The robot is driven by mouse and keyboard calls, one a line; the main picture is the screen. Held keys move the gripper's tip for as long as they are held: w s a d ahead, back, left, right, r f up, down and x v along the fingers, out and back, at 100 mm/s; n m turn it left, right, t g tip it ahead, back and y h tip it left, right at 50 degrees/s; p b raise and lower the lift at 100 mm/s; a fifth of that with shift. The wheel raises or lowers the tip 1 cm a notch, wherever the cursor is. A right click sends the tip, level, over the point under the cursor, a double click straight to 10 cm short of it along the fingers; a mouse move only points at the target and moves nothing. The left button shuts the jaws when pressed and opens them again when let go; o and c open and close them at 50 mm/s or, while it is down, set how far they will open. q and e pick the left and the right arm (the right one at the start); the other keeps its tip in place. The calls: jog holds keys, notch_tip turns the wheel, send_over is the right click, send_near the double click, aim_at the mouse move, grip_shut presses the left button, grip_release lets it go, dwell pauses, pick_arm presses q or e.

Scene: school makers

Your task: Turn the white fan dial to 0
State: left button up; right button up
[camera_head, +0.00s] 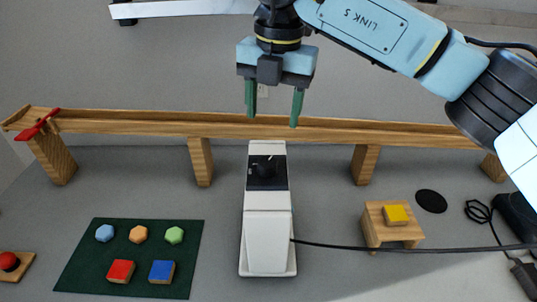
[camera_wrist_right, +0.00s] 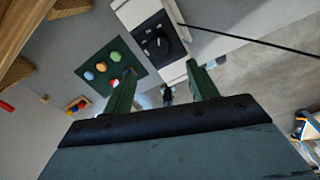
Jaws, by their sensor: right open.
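The white fan (camera_head: 267,220) stands upright in the middle of the head view. Its black dial (camera_head: 264,169) sits on a dark panel at its upper end. My right gripper (camera_head: 272,118) hangs above and behind the dial in the head view, near the wooden rail, with its green fingers apart and nothing between them. In the right wrist view the dial (camera_wrist_right: 157,44) shows beyond the open fingers (camera_wrist_right: 163,90), apart from them. The number the dial points to is too small to read. My left gripper is not in view.
A long wooden rail (camera_head: 275,126) on blocks runs behind the fan. A green mat (camera_head: 90,258) with several coloured pieces lies left. A small wooden stand (camera_head: 378,229) with a yellow block (camera_head: 396,215) is right. A black cable (camera_head: 350,246) runs right from the fan.

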aim_at(268, 161)
jog(key=f, duration=1.1)
jog(key=shift+w+a, duration=0.1)
jog(key=shift+a, duration=0.25)
jog(key=c, duration=1)
